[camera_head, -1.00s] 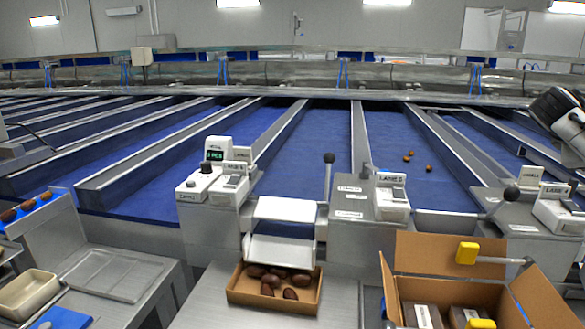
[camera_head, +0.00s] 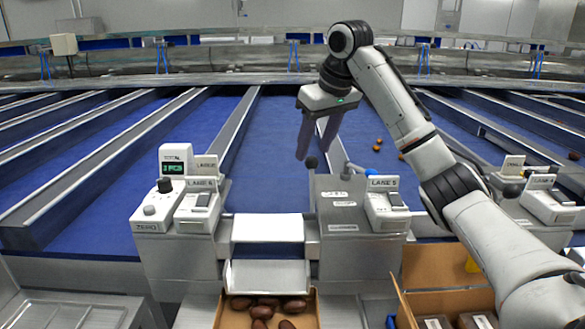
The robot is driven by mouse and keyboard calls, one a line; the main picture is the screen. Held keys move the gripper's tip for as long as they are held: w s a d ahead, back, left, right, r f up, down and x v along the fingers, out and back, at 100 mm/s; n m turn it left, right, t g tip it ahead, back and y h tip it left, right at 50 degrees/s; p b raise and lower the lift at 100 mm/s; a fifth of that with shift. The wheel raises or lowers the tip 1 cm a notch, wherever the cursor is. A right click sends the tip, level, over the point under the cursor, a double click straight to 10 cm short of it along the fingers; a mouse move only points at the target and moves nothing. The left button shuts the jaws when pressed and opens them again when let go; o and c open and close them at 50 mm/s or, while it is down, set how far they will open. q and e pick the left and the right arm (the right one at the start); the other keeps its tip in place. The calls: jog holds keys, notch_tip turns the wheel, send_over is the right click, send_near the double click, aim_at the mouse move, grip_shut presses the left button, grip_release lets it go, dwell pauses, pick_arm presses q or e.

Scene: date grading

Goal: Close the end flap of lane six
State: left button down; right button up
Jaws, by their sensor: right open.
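The lane six sign (camera_head: 201,182) stands on the left console beside the end of the middle blue lane. At that lane's end, a pale upper plate (camera_head: 268,228) sits above a sloping lower plate (camera_head: 267,276), which leads down to a carton of dates. I cannot tell which plate is the flap. A lever with a black ball knob (camera_head: 311,162) stands upright just right of the lane end. My right gripper (camera_head: 311,150) is open, pointing down, with its fingertips close above or around the knob; contact is unclear. My left gripper is not in view.
A counter display (camera_head: 173,160) and a switch box stand on the left console. The lane five console (camera_head: 386,205) stands right of the lever. Below are the date carton (camera_head: 226,314) and a larger open box (camera_head: 418,268). A few dates lie on the blue belt at right.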

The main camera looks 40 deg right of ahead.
aim_at(314, 159)
jog(key=x, duration=0.2)
jog(key=s+x, duration=0.1)
jog(key=x, duration=0.1)
jog(key=shift+w+f, duration=0.1)
jog(key=shift+f, duration=0.3)
jog(key=x, duration=0.4)
jog(key=shift+w+d+f, duration=0.1)
jog(key=shift+w+f, duration=0.2)
jog(key=c, duration=1)
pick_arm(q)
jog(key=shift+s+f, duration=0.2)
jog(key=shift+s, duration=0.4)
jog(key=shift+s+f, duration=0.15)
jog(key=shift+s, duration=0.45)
pick_arm(e)
grip_shut()
